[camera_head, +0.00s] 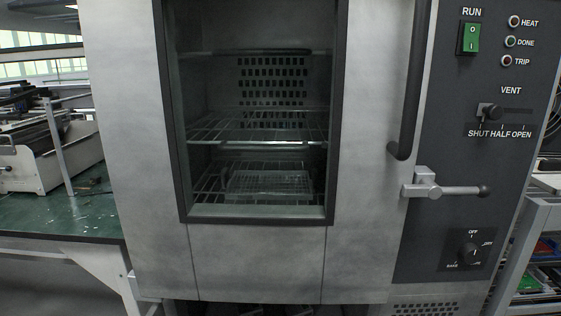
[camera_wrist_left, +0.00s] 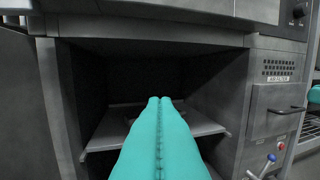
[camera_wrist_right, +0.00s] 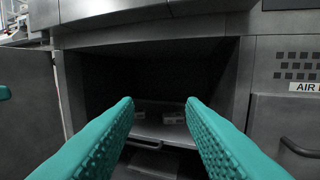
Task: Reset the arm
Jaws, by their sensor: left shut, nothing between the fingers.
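My left gripper (camera_wrist_left: 160,103) shows in the left wrist view as two teal fingers pressed together with nothing between them. It points at the open dark lower compartment of the oven cabinet, with a shelf (camera_wrist_left: 205,122) behind it. My right gripper (camera_wrist_right: 160,103) shows in the right wrist view with its two teal fingers wide apart and empty. It faces the same compartment, where a shelf (camera_wrist_right: 150,132) holds small light items (camera_wrist_right: 172,118) that I cannot identify. Neither gripper shows in the head view.
The grey oven (camera_head: 365,150) fills the head view, with a window onto wire racks (camera_head: 260,125). A latch handle (camera_head: 445,190) and a vertical door handle (camera_head: 412,90) stick out. A green-topped bench (camera_head: 60,222) stands at the left. A drawer (camera_wrist_left: 275,112) sits right of the lower compartment.

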